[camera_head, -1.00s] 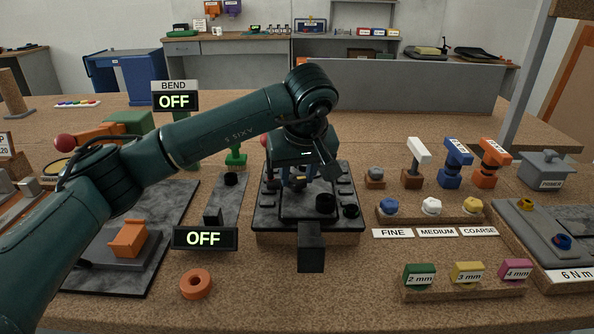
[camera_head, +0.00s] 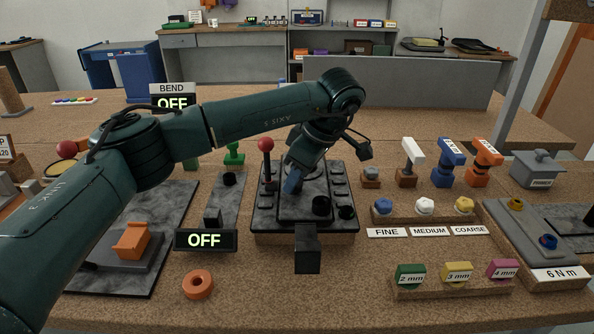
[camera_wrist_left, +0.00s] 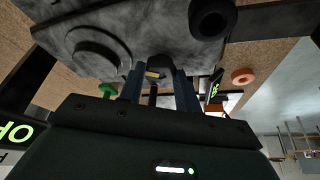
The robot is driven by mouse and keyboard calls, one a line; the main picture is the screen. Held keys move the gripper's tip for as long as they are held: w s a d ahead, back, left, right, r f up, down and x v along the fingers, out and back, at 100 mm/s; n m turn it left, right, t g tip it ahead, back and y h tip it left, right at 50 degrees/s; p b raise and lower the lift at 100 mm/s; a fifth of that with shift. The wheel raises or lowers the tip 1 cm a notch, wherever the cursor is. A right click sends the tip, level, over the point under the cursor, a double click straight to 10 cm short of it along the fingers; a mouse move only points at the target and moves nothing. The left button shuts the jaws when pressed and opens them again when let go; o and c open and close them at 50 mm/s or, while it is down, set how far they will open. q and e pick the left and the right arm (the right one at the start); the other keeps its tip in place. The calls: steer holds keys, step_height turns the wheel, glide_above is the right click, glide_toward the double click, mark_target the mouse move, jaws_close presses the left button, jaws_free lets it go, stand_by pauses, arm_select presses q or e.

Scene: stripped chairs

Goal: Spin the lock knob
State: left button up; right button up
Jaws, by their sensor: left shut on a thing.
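My left gripper (camera_head: 290,188) reaches down from above onto the dark panel (camera_head: 263,222) in the middle of the bench. Its blue fingers lean to the lower left in the head view. In the left wrist view the fingers (camera_wrist_left: 157,78) are shut on a small dark knob (camera_wrist_left: 155,64) with a yellowish mark, which I take to be the lock knob. In the head view the gripper hides this knob. A larger black round knob (camera_head: 321,206) stands right of the fingers, apart from them. My right gripper is not in view.
A red-ball lever (camera_head: 266,146) rises close left of my gripper. A black block (camera_head: 307,249) juts out at the panel's front. An OFF display (camera_head: 205,240) and orange ring (camera_head: 198,284) are to the left. Colored knobs (camera_head: 425,207) are to the right.

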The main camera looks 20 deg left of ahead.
arm_select(q)
steer(key=shift+n, duration=0.7)
steer(key=o, duration=1)
steer(key=v, duration=0.4)
steer(key=p+v, duration=0.1)
steer(key=v, duration=0.8)
steer(key=shift+w+r, duration=0.15)
steer(key=shift+w, duration=0.15)
